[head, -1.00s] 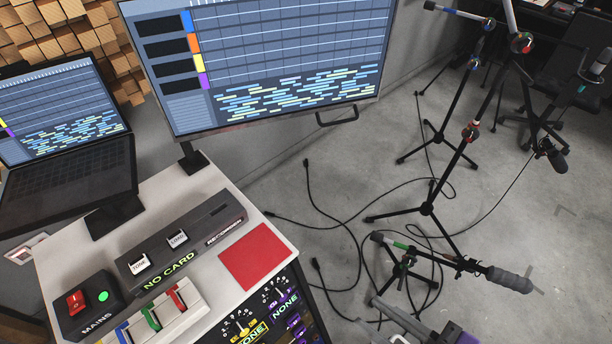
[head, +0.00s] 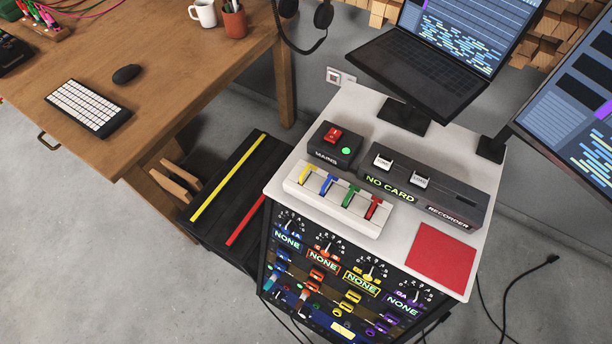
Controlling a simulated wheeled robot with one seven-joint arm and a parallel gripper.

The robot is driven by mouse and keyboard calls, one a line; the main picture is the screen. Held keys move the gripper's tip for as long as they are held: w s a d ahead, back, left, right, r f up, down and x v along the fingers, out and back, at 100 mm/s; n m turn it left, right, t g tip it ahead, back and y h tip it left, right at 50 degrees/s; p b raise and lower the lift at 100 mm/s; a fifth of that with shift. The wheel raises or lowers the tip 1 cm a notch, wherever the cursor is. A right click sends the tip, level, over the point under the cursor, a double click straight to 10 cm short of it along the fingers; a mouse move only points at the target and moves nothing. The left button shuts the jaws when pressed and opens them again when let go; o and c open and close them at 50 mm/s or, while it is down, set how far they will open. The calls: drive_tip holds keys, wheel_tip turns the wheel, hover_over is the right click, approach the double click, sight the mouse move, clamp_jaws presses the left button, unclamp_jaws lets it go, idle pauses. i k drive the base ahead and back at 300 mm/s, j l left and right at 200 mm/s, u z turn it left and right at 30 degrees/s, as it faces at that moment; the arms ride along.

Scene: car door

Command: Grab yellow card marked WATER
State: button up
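No card with readable WATER lettering shows in the head view. A small pale yellow plate (head: 342,329) shows low on the front of the rack (head: 330,285), but I cannot read it. The recorder (head: 425,188) on the white rack top shows the words NO CARD. My gripper is not in view.
A red square pad (head: 441,257) lies at the right of the rack top. A wooden desk (head: 190,60) with keyboard (head: 88,107) is at left. Grey floor (head: 90,240) is clear at lower left.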

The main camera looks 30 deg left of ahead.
sight(305, 174)
drive_tip(key=j+z, duration=0.2)
drive_tip(key=j, duration=0.25)
drive_tip(key=k+j+z, duration=0.1)
drive_tip(key=j+z, duration=0.15)
drive_tip(key=j, duration=0.15)
drive_tip(key=k+j+z, duration=0.2)
drive_tip(key=j, duration=0.2)
drive_tip(key=j+z, duration=0.25)
drive_tip(key=j, duration=0.2)
drive_tip(key=k+j+z, duration=0.2)
drive_tip(key=j, duration=0.15)
